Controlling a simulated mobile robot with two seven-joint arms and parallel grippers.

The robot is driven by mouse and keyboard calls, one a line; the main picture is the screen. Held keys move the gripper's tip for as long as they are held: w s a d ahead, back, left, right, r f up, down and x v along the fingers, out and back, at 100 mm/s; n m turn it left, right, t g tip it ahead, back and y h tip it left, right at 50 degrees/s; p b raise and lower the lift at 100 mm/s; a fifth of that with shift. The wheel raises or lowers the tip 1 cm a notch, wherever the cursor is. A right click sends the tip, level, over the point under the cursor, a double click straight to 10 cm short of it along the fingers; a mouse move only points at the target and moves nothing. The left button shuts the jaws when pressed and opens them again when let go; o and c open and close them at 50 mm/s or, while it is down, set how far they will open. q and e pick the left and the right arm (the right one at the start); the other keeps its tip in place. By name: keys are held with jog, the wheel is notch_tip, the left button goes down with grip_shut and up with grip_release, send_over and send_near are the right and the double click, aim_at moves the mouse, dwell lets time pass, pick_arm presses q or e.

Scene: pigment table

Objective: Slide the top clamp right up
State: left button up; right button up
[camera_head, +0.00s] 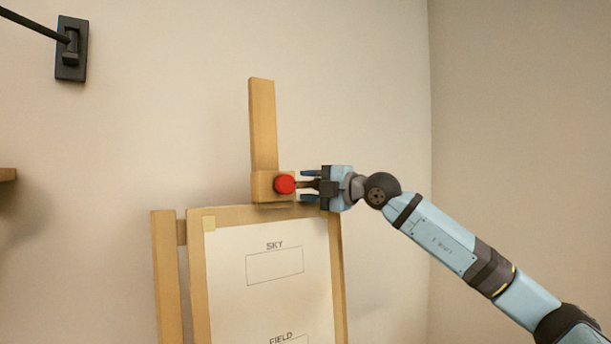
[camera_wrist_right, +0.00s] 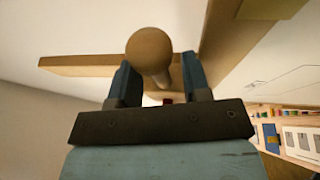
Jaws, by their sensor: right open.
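The top clamp (camera_head: 263,186) is a wooden block on the easel's upright mast (camera_head: 262,125), just above the top edge of the drawing board. A red knob (camera_head: 285,184) is on its front. My right gripper (camera_head: 309,185) is open at the clamp's right side, its fingers pointing left, one above the other. A short brown handle reaches between the fingers. In the right wrist view, a round wooden knob (camera_wrist_right: 149,49) on a thin stem lies between the open fingertips (camera_wrist_right: 158,75); contact cannot be told. My left gripper is not in view.
The board (camera_head: 233,212) carries a white sheet (camera_head: 222,310) with boxes marked SKY and FIELD. The mast is bare above the clamp, with clear wall around it. A black wall bracket (camera_head: 71,50) is at upper left. A coloured shelf (camera_wrist_right: 290,138) shows in the wrist view.

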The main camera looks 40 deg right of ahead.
jog(key=shift+w+a, duration=0.2)
jog(key=shift+w, duration=0.35)
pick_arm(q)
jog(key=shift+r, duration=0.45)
pick_arm(e)
grip_shut()
jog(key=r+p, duration=0.1)
jog(key=r, duration=0.1)
jog(key=r+p, duration=0.1)
jog(key=r, duration=0.1)
jog(key=r+p, duration=0.1)
jog(key=r, duration=0.1)
jog(key=shift+w+r, duration=0.1)
jog(key=shift+w, duration=0.15)
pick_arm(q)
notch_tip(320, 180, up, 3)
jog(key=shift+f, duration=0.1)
pick_arm(e)
jog(key=shift+c, duration=0.6)
grip_release()
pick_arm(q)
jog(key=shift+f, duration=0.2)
pick_arm(e)
jog(key=shift+o, duration=0.6)
